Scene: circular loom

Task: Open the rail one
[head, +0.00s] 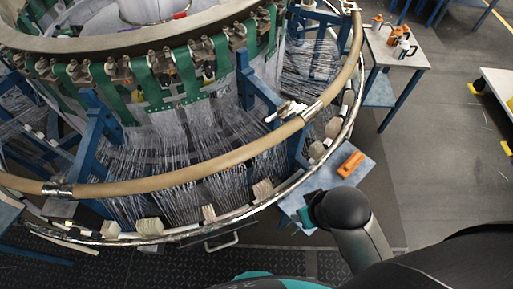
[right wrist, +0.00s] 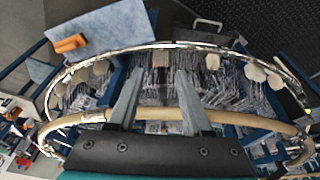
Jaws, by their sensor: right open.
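The rail is a curved wooden ring (head: 200,170) around the front of the circular loom. It has a metal joint (head: 58,190) at the left and another (head: 311,111) at the right, with a pale latch-like piece (head: 287,111) beside it. In the right wrist view the rail (right wrist: 160,114) runs crosswise behind my right gripper (right wrist: 158,74). The two grey fingers are apart with nothing held between them. I cannot tell how far they are from the rail. My right gripper is hidden in the head view, where only my arm shows. My left gripper is not in view.
A thin metal hoop (head: 180,235) with several pale blocks runs outside the rail. White threads hang inside. A blue table (head: 330,181) holds an orange object (head: 350,164) at the right front. A white-topped table (head: 411,54) with bottles stands farther right. Floor between them is clear.

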